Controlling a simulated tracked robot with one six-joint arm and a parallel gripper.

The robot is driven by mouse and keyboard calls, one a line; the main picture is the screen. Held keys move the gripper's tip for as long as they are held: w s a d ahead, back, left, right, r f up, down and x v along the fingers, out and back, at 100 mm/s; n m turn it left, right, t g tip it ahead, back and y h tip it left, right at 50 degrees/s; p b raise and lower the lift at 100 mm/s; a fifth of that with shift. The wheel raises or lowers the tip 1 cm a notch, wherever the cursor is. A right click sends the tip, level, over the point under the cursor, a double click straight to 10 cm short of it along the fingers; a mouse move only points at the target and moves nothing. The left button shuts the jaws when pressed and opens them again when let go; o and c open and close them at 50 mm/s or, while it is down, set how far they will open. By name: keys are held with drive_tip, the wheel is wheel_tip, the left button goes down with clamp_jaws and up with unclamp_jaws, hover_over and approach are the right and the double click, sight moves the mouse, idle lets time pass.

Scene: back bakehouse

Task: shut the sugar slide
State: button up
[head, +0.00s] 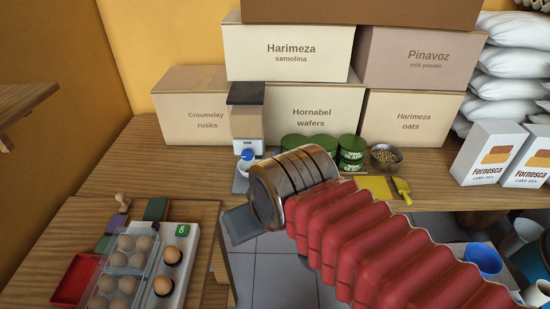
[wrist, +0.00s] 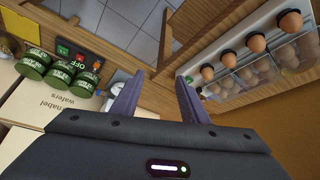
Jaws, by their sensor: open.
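The sugar dispenser (head: 247,118) stands on the wooden counter, with a dark top, a tan see-through body and a white base. A blue part (head: 248,154) sticks out at its front, over a white bowl (head: 243,169). I cannot tell from here how far the slide is open. My gripper (wrist: 157,77) is open and empty in the wrist view, its purple fingers spread. In the head view my arm reaches in front of the counter, to the right of and nearer than the dispenser, and the fingers are hidden. A white thing partly behind the left finger in the wrist view is unclear.
Green cans (head: 352,150), a metal bowl (head: 385,157) and a yellow cloth (head: 374,187) lie right of the dispenser. Boxes stand behind it. An egg tray (head: 190,262) and a red tray (head: 75,279) lie at front left. A switch panel (wrist: 79,55) shows in the wrist view.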

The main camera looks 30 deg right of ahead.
drive_tip(key=shift+d+f, duration=0.2)
drive_tip(key=shift+d, duration=0.2)
drive_tip(key=shift+c, duration=0.8)
drive_tip(key=w+d+f+m, duration=0.1)
drive_tip(key=d, duration=0.1)
drive_tip(key=w+d+f+m+g, duration=0.1)
drive_tip(key=d, duration=0.1)
drive_tip(key=w+d+f+m+g, duration=0.1)
drive_tip(key=d+f, duration=0.1)
drive_tip(key=shift+w+d, duration=0.25)
drive_tip(key=shift+d, duration=0.05)
clamp_jaws()
drive_tip(key=w+d+f+m+y, duration=0.15)
drive_tip(key=w+d+f, duration=0.25)
drive_tip(key=w+d, duration=0.5)
drive_tip(key=w+d+f+m+y, duration=0.1)
drive_tip(key=w+d+f+m, duration=0.4)
drive_tip(key=d, duration=0.7)
drive_tip(key=w+d+r+n+t, duration=0.3)
drive_tip(key=w+d+r+n, duration=0.1)
drive_tip(key=w, duration=0.5)
drive_tip(key=shift+w+d+n, duration=0.15)
drive_tip(key=shift+d+n, duration=0.2)
drive_tip(key=shift+d, duration=0.55)
drive_tip(key=shift+r, duration=0.1)
